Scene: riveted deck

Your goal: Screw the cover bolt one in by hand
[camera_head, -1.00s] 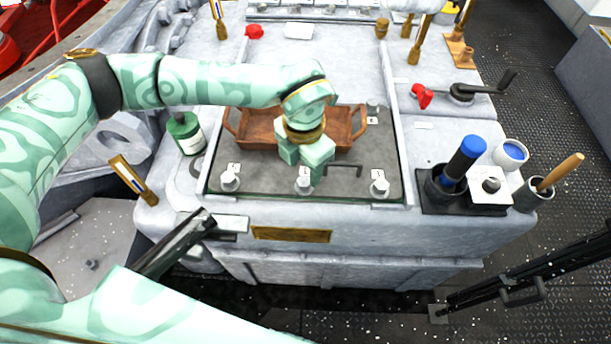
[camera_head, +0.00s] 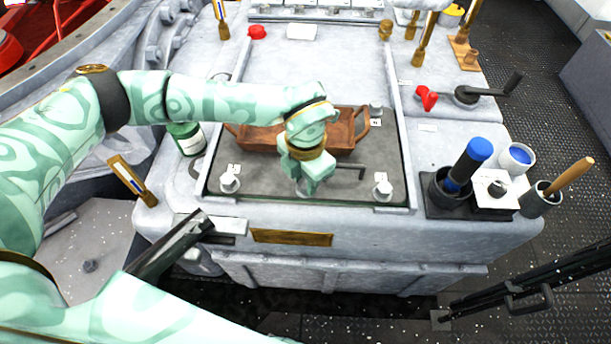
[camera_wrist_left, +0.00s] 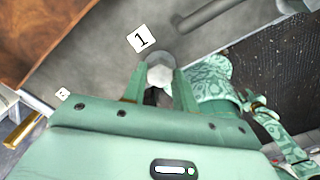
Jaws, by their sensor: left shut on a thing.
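My left gripper (camera_head: 303,188) is low over the front middle of the dark grey cover plate (camera_head: 262,186). In the left wrist view its fingers (camera_wrist_left: 158,86) are closed on both sides of a pale hexagonal bolt head, cover bolt one (camera_wrist_left: 160,75), next to a label with the number 1 (camera_wrist_left: 141,39). In the head view the gripper hides this bolt. A similar bolt stands at the plate's front left (camera_head: 229,183) and another at its front right (camera_head: 383,190). My right gripper is not in view.
A brown tray (camera_head: 262,139) lies on the plate behind the gripper. A dark bent bar (camera_head: 352,168) lies just right of it. A green bottle (camera_head: 187,139) stands left of the plate; a blue-topped tool in a holder (camera_head: 467,160) and cups stand to the right.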

